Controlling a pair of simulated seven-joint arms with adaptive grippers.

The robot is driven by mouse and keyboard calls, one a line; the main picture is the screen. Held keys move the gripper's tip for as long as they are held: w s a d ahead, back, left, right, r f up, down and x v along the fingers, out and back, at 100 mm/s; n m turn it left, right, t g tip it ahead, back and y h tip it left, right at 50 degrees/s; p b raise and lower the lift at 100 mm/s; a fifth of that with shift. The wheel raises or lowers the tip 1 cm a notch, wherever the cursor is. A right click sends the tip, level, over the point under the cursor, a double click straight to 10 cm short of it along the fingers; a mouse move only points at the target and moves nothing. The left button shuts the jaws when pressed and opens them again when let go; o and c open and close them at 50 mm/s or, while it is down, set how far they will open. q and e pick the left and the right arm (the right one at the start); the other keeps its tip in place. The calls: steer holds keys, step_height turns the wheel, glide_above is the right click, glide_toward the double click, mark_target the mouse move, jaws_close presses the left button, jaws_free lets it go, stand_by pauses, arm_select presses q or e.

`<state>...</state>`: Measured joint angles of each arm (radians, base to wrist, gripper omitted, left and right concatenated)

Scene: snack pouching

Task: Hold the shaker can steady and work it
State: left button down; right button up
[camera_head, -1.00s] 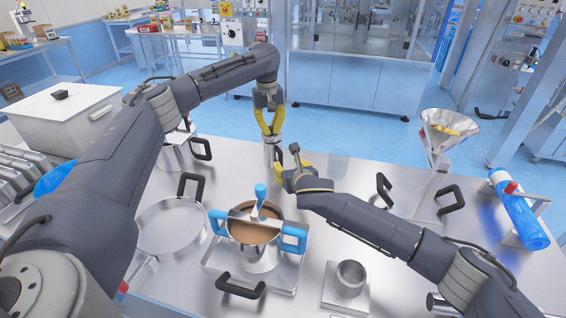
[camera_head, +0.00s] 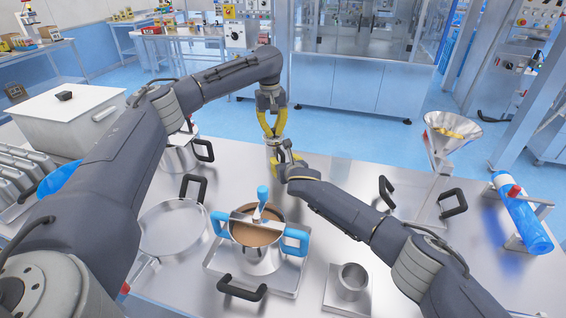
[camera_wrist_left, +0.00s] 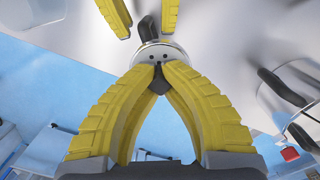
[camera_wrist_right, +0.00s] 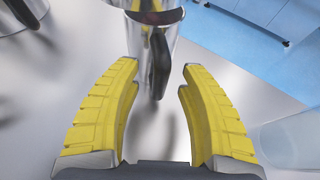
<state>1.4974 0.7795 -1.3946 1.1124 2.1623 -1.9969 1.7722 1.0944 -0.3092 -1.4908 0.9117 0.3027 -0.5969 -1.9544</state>
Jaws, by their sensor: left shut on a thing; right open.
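The shaker can (camera_head: 271,147) is a silver metal can standing upright on the table. The left wrist view shows its lid (camera_wrist_left: 155,50) with small dark holes. My left gripper (camera_head: 271,136) is above it, pointing down, its fingertips closed on the can's top edge. A black side handle (camera_wrist_right: 160,62) sticks out of the can toward my right gripper (camera_wrist_right: 162,75). My right gripper is open, and the handle stands between its fingertips with gaps on both sides. In the head view my right gripper partly hides the can.
A pot of brown contents (camera_head: 257,235) with blue handles stands on a square tray in front. A round pan (camera_head: 173,228) is left of it. A small metal cup (camera_head: 352,280), a funnel stand (camera_head: 440,165) and a blue roll (camera_head: 524,221) are to the right.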

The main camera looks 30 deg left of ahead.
steer(key=shift+o, duration=0.3)
steer(key=shift+w+a+f, duration=0.15)
steer(key=shift+w+a, duration=0.05)
jaws_close()
stand_by(0.4)
arm_select(q)
steer(key=shift+w+a+f, duration=0.35)
steer(key=shift+w+f, duration=0.05)
steer(key=shift+w, duration=0.25)
steer(key=shift+w+a+f, duration=0.35)
steer(key=shift+w, duration=0.25)
stand_by(1.7)
steer(key=shift+f, duration=0.75)
stand_by(1.2)
steer(key=c, duration=1.5)
jaws_free()
steer(key=r, duration=1.2)
steer(key=shift+s+a, duration=0.1)
steer(key=shift+a, duration=0.15)
